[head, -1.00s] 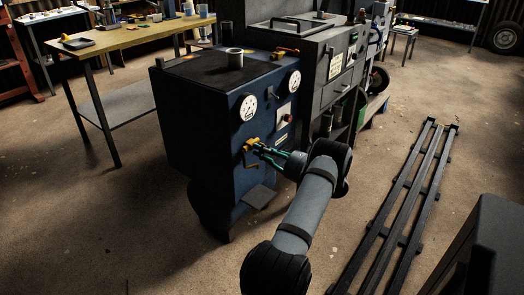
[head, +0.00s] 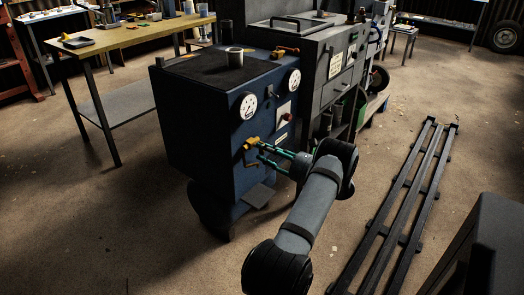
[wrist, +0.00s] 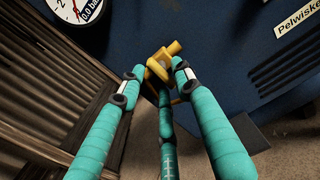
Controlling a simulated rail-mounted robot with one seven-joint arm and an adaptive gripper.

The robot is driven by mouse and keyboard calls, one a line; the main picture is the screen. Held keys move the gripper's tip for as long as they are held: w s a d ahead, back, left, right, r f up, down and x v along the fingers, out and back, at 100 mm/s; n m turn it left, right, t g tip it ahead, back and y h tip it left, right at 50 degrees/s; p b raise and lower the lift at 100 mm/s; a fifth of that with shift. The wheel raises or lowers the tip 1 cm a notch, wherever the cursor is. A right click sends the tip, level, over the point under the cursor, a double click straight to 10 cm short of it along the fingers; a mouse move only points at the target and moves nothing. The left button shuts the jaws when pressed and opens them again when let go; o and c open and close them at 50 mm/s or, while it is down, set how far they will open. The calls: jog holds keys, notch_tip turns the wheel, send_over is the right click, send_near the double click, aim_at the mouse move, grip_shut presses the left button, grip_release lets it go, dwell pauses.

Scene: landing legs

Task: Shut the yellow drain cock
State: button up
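The yellow drain cock (head: 251,144) sticks out of the front face of the dark blue machine (head: 209,130), below the left gauge. In the wrist view the yellow drain cock (wrist: 160,66) is at upper centre, with a short bar pointing to the upper right. My gripper (head: 261,153) has teal fingers and is just in front of the cock, to its right in the head view. In the wrist view my gripper (wrist: 159,82) is open, two fingers spread either side of the cock and a third below. Nothing is held; contact is unclear.
Two round gauges sit on the machine, the left one (head: 248,106) above the cock and the other (head: 294,80) further right. An orange-yellow valve (head: 287,51) is on top. A low black rail frame (head: 402,208) lies on the floor at right.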

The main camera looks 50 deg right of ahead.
jog(key=s, duration=1)
jog(key=shift+w, duration=0.1)
jog(key=w, duration=1.1)
jog(key=shift+w, duration=0.45)
jog(key=shift+n, duration=0.3)
